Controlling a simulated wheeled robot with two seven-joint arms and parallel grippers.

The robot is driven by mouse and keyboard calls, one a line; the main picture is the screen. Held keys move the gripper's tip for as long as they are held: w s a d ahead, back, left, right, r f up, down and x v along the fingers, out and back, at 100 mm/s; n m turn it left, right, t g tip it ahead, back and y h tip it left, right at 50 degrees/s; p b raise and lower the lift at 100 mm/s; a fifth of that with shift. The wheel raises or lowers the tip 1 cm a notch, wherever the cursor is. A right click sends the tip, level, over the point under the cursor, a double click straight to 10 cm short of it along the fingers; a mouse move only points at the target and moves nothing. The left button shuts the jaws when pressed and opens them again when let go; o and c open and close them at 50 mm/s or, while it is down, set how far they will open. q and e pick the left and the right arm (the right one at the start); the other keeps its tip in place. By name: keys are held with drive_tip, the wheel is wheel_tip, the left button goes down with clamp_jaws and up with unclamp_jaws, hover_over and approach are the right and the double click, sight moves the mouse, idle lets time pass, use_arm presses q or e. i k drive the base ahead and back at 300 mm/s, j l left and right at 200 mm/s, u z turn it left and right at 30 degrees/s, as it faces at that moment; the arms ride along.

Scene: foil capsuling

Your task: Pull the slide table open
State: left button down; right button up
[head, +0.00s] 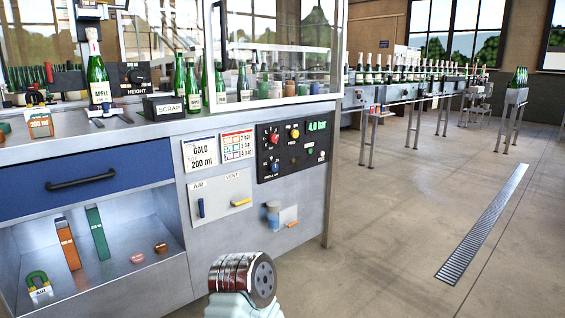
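A green bottle labelled APPLE (98,85) with a pale top stands upright at the back left of the bench. It stands on a small metal base (110,121) under a dark machine head (92,10). This base may be the slide table, but I cannot tell for sure, nor how far out it is. A blue drawer front (120,172) with a black bar handle (82,179) is set below the bench top and looks shut.
A control panel (293,147) with knobs is on the bench front. A SCRAP box (163,107) and several green bottles (193,85) stand behind. An open shelf (115,265) holds small items. A striped round part (240,278) is at bottom centre. The floor at right is clear.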

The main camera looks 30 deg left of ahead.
sight(106, 111)
drive_tip(key=i+u, duration=0.15)
drive_tip(key=u, duration=0.35)
drive_tip(key=i+l+u, duration=0.1)
drive_tip(key=u, duration=0.35)
drive_tip(key=i+l+u, duration=0.15)
drive_tip(key=u, duration=0.35)
drive_tip(key=i+l+u, duration=0.2)
drive_tip(key=u, duration=0.3)
